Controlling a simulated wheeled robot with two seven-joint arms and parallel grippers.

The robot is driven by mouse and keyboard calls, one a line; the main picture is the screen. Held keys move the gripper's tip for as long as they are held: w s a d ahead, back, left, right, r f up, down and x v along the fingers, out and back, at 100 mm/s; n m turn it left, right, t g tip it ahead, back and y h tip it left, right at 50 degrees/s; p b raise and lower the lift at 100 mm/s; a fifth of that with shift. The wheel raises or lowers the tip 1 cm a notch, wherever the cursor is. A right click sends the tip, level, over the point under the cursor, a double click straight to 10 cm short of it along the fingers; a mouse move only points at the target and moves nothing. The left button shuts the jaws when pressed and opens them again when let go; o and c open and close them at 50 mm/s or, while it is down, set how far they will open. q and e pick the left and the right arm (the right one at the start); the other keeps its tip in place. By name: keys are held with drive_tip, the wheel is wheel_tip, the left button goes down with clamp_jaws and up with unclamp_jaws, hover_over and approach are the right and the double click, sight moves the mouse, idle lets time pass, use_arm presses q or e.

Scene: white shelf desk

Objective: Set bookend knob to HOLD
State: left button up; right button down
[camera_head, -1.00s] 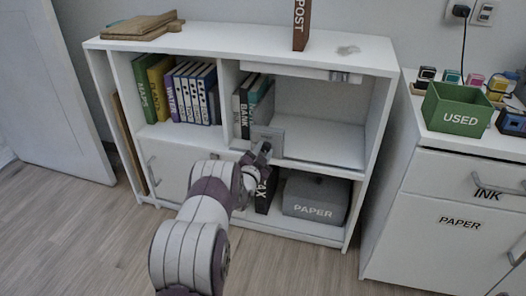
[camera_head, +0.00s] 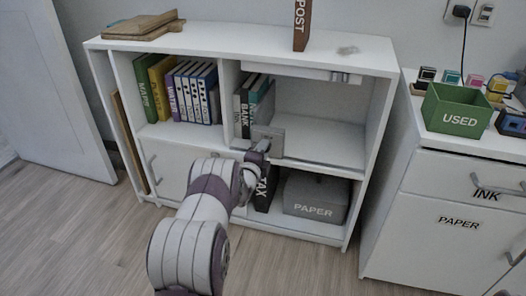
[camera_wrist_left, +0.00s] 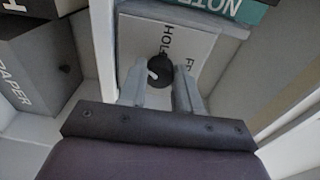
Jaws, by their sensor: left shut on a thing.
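The grey bookend (camera_head: 272,140) stands on the middle shelf, at the right end of a short row of books. In the left wrist view its pale plate (camera_wrist_left: 140,40) carries a round black knob (camera_wrist_left: 161,66) with a white pointer mark. The mark sits on the knob's left side. Beside the knob I read "HOL" and "FR"; the rest of both words is hidden. My left gripper (camera_head: 262,147) is at the bookend's front. In the wrist view its two fingers (camera_wrist_left: 160,88) flank the knob and are shut on it. My right gripper is not in view.
Upright books (camera_head: 244,105) stand left of the bookend; the shelf to its right is empty. Below are a black TAX binder (camera_head: 262,195) and a grey PAPER box (camera_head: 315,199). A green USED bin (camera_head: 457,107) stands on the right cabinet.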

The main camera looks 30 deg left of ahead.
use_arm(q)
drive_tip(key=m, duration=0.5)
drive_tip(key=m+b, duration=0.1)
drive_tip(key=m, duration=0.4)
drive_tip(key=shift+d+m+g+y, duration=0.1)
drive_tip(key=shift+m+g+y, duration=0.2)
drive_tip(key=shift+y, duration=0.1)
idle(0.4)
drive_tip(key=o, duration=1.1)
drive_tip(key=shift+r, duration=0.1)
drive_tip(key=shift+c, duration=0.2)
drive_tip(key=f+p+v, duration=0.1)
drive_tip(key=p+v, duration=0.5)
drive_tip(key=v, duration=0.6)
drive_tip(key=shift+s+d+r, duration=0.2)
drive_tip(key=shift+s+r, duration=0.15)
drive_tip(key=shift+r, duration=0.15)
